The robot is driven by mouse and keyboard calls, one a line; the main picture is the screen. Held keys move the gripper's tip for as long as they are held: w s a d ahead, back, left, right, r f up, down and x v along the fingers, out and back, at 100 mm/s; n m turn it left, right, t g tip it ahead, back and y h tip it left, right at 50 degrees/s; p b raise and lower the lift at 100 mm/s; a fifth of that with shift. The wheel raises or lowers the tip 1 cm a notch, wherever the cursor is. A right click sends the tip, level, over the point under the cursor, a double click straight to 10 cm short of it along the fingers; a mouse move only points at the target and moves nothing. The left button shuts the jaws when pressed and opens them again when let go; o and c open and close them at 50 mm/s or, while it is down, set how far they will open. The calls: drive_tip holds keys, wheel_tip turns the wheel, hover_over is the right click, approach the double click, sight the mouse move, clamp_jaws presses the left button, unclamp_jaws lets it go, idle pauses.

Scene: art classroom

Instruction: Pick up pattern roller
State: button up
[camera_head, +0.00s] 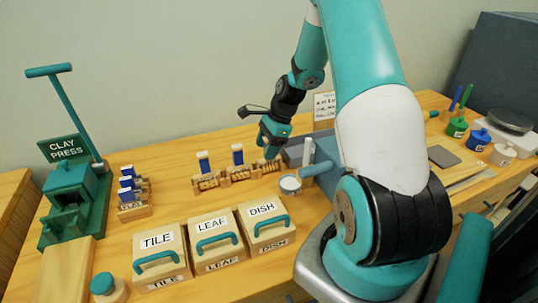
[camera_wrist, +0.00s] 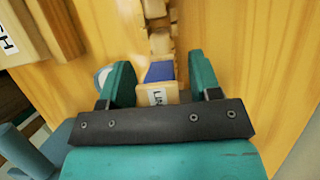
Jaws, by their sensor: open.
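A row of wooden pattern rollers in small stands sits at mid-table. The right roller (camera_head: 268,166) is partly hidden below my gripper (camera_head: 271,153). In the wrist view my gripper (camera_wrist: 160,72) is open, its two teal fingers on either side of a wooden block with a blue top and a white label (camera_wrist: 157,96) starting "LI". More wooden roller parts (camera_wrist: 160,40) run beyond it. I cannot tell whether the fingers touch the block.
Boxes labelled TILE (camera_head: 158,241), LEAF (camera_head: 210,222) and DISH (camera_head: 263,209) stand in front. A green clay press (camera_head: 70,200) is at left. A round white-rimmed pot (camera_head: 290,185) and a grey tray (camera_head: 325,150) are close right of the rollers.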

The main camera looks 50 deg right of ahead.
drive_tip(key=c, duration=1)
clamp_jaws()
drive_tip(key=shift+r, duration=0.15)
